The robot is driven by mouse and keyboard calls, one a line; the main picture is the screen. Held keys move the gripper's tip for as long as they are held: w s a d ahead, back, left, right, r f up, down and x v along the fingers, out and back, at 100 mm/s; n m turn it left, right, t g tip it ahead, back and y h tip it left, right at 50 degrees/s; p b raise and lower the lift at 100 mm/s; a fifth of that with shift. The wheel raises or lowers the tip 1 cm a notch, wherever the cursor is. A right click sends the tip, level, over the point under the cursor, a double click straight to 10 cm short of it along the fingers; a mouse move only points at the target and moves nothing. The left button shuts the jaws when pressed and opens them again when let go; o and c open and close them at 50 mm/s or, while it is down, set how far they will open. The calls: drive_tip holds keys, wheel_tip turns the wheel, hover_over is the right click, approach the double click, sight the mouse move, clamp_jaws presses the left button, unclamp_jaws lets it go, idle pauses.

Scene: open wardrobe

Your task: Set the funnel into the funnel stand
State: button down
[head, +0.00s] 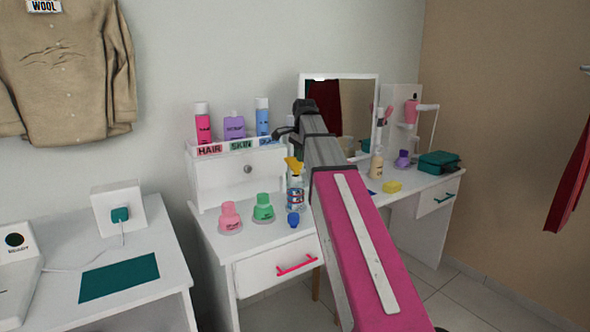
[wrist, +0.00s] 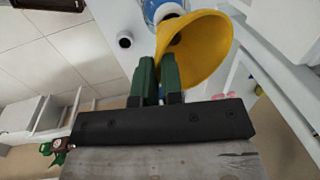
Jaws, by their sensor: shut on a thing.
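A yellow funnel (wrist: 208,45) is at the fingertips of my gripper (wrist: 158,62) in the wrist view, its wide mouth facing the camera. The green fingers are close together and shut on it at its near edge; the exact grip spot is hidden. In the head view a small yellow shape (head: 292,163), apparently the funnel, shows above a blue-and-white bottle (head: 296,196), just left of my arm. That bottle also shows behind the funnel in the wrist view (wrist: 163,10); I cannot tell whether they touch. My gripper is hidden in the head view. I cannot pick out the funnel stand for certain.
Pink (head: 230,215) and green (head: 263,208) containers and a blue cap (head: 292,219) stand near the bottle on the white desk.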

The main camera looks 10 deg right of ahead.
drive_tip(key=shift+r, duration=0.15)
drive_tip(key=shift+w+r, duration=0.15)
drive_tip(key=shift+r, duration=2.25)
